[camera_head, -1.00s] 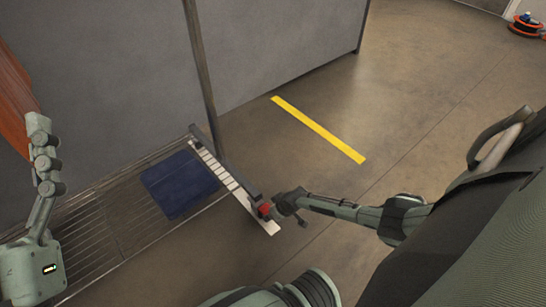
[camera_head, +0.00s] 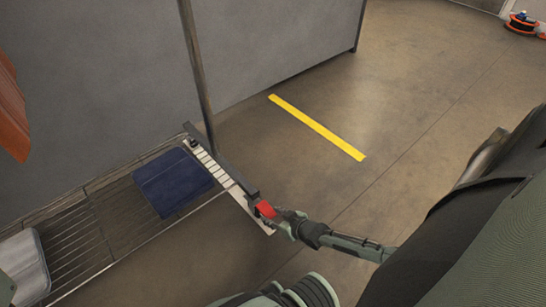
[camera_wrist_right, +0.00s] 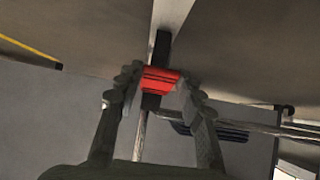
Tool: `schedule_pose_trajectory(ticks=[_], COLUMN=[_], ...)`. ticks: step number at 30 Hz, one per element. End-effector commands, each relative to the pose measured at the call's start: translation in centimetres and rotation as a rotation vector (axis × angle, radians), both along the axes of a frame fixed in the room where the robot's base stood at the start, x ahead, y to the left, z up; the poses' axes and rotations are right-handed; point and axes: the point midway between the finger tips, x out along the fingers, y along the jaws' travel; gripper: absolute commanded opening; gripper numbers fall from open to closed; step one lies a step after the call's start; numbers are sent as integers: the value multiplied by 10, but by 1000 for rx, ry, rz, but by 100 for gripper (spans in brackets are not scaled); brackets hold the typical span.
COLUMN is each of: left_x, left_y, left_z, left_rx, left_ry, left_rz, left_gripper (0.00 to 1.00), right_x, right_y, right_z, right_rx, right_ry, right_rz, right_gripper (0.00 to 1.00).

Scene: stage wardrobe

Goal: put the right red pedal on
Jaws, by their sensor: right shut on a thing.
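The red pedal (camera_head: 266,209) is at the near end of a dark bar (camera_head: 236,178) at the rack's right end. In the right wrist view the red pedal (camera_wrist_right: 160,80) lies across the dark bar, which shows above and below it. My right gripper (camera_head: 279,217) is shut on the pedal. In the wrist view its fingers (camera_wrist_right: 157,90) stand on either side of the pedal. I cannot tell whether the pedal is fixed to the bar. My left gripper is not in view; only a bit of my left arm shows at the lower left edge.
A wire rack (camera_head: 110,215) holds a folded blue cloth (camera_head: 172,181) and a grey item (camera_head: 22,262). A pale strip with marks (camera_head: 214,170) runs beside the dark bar. A post (camera_head: 196,75) rises behind it. The floor with a yellow line (camera_head: 316,126) is clear.

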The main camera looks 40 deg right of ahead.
Motion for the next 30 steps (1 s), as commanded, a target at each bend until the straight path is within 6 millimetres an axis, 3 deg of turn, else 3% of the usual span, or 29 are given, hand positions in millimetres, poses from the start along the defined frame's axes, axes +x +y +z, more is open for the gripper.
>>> schedule_pose_trajectory(ticks=[11,12,17,30], left_x=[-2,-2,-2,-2], left_y=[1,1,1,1], left_z=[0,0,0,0], left_rx=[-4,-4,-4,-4], left_ry=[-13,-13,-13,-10], left_rz=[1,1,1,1], left_gripper=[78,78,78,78], right_x=[1,1,1,-10], right_y=[0,0,0,0], right_z=[0,0,0,5], right_rx=[0,0,0,3], right_ry=[-7,-7,-6,-5], right_rz=[-1,-1,-1,0], right_gripper=[9,40,59,59])
